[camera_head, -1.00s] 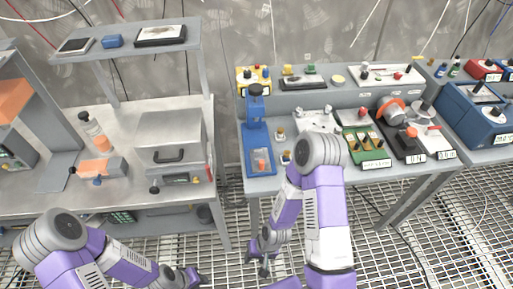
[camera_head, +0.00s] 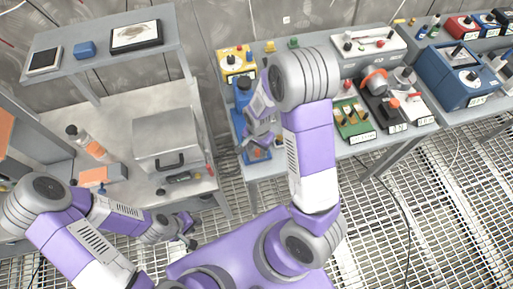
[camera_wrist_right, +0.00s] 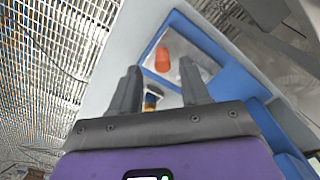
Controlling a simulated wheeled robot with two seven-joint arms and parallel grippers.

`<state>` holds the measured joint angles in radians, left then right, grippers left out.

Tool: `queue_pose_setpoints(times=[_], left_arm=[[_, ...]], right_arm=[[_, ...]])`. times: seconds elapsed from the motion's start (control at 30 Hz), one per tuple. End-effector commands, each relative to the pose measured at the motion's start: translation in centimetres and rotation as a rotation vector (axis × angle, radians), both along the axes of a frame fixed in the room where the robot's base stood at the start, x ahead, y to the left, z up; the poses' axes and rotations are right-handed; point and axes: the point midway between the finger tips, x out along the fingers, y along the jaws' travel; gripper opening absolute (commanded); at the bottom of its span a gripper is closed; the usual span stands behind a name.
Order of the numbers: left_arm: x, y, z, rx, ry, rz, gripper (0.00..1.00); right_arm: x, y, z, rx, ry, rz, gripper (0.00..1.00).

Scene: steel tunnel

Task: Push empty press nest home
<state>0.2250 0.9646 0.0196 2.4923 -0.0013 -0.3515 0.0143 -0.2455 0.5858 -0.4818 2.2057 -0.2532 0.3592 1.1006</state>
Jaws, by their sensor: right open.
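A blue press stands at the left end of the middle bench; its top (camera_head: 243,92) shows beside my right arm in the head view. Its blue base (camera_head: 257,155) lies mostly under my right gripper (camera_head: 262,138). In the right wrist view, the base (camera_wrist_right: 213,35) carries a pale plate (camera_wrist_right: 203,52) with an orange upright piece (camera_wrist_right: 190,76) on it. My right gripper (camera_wrist_right: 160,92) is open above the bench edge. A small yellow, white and dark piece (camera_wrist_right: 152,98) shows between its fingers, not visibly gripped. My left gripper (camera_head: 188,231) is low before the left bench; its jaws are unclear.
On the left bench are a grey lidded box (camera_head: 170,140), a bottle (camera_head: 88,143) and an orange block (camera_head: 97,176). A green fixture (camera_head: 353,118) and a blue box (camera_head: 453,76) stand to the right. Grated floor (camera_head: 400,200) lies open in front.

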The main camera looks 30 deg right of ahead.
Motion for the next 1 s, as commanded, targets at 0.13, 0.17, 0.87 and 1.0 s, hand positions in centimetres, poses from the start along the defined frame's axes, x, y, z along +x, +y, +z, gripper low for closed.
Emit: queue_pose_setpoints(times=[0.13,0.17,0.87,1.0], left_arm=[[0.1,0.0,-0.5,0.000,-0.002,0.001,0.31],[0.1,0.0,-0.6,0.000,-0.002,0.001,0.31],[0.1,0.0,-0.6,0.000,-0.002,0.001,0.31],[0.1,0.0,-0.6,0.000,-0.002,0.001,0.31]], right_arm=[[0.0,0.0,-2.4,0.000,0.002,0.000,0.46],[0.0,0.0,-2.7,0.000,0.001,0.000,0.46],[0.0,0.0,-3.6,0.001,-0.002,0.002,0.03],[0.0,0.0,-3.6,0.001,-0.002,0.002,0.00]])
